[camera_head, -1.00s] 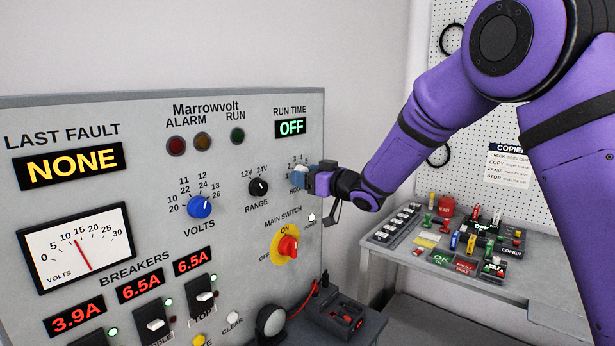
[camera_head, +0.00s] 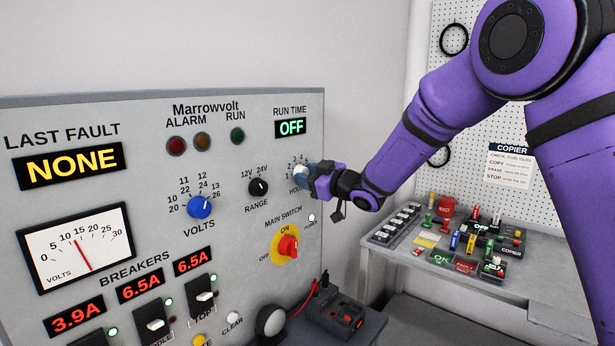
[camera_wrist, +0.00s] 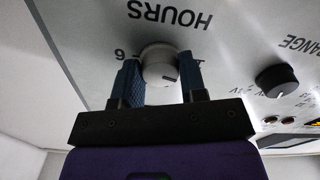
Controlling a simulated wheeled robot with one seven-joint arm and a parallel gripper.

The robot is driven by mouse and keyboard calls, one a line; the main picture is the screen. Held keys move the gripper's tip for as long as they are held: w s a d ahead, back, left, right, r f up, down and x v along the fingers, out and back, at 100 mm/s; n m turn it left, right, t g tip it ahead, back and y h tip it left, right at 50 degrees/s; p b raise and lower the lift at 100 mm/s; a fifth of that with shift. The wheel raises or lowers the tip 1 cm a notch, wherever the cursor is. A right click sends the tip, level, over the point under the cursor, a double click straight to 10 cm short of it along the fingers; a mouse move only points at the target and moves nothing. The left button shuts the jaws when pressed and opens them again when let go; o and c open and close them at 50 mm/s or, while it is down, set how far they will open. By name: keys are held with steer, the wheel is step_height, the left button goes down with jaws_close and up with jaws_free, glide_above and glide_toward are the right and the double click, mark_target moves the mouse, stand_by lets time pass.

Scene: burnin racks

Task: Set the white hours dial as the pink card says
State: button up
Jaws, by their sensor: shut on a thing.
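The white hours dial (camera_wrist: 159,66) sits on the grey panel, under the upside-down word HOURS in the wrist view. A dark pointer mark shows on its face, toward the lower right in that view. My gripper (camera_wrist: 160,78) is shut on the dial, one blue finger on each side of it. In the head view my gripper (camera_head: 316,178) is at the right side of the panel and partly hides the dial (camera_head: 299,174) and its numbers. A 6 shows beside the dial in the wrist view; most other numbers are hidden. I cannot make out a pink card.
The black range knob (camera_head: 258,187) and blue volts knob (camera_head: 200,207) are left of the dial. The red main switch (camera_head: 288,246) is below it. The run time display (camera_head: 291,127) reads OFF. A cluttered bench (camera_head: 540,275) stands at the right.

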steer(key=shift+n, duration=1.5)
steer(key=o, duration=0.9)
steer(key=v, duration=1)
steer(key=shift+s+d, duration=0.3)
